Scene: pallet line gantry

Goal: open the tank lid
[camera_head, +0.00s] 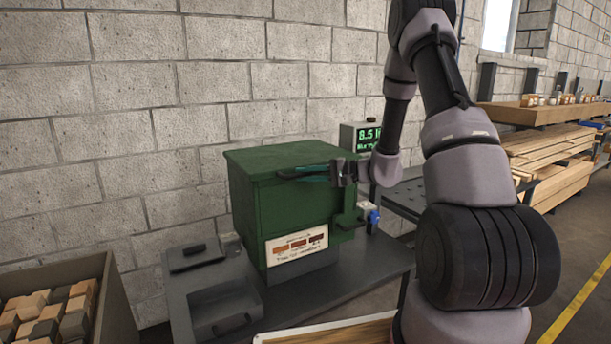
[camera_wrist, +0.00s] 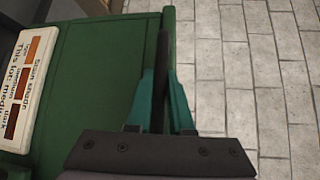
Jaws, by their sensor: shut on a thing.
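The green tank (camera_head: 292,215) stands on the dark bench, with a white label on its front. Its green lid (camera_head: 275,155) lies flat on top and looks closed. My gripper (camera_head: 308,172) reaches in from the right along the tank's upper front edge. In the wrist view, my gripper's teal fingers (camera_wrist: 163,85) are shut on a thin dark bar, which looks like the lid's handle (camera_wrist: 163,48). The green front of the tank shows beside it. In the head view the handle is mostly hidden by my fingers.
The label (camera_head: 297,246) shows stain shades; it also appears in the wrist view (camera_wrist: 28,82). A display box (camera_head: 348,137) with green digits stands behind the tank. A grey tray (camera_head: 222,305) is at left, near a crate of blocks (camera_head: 108,296). The wall is close behind.

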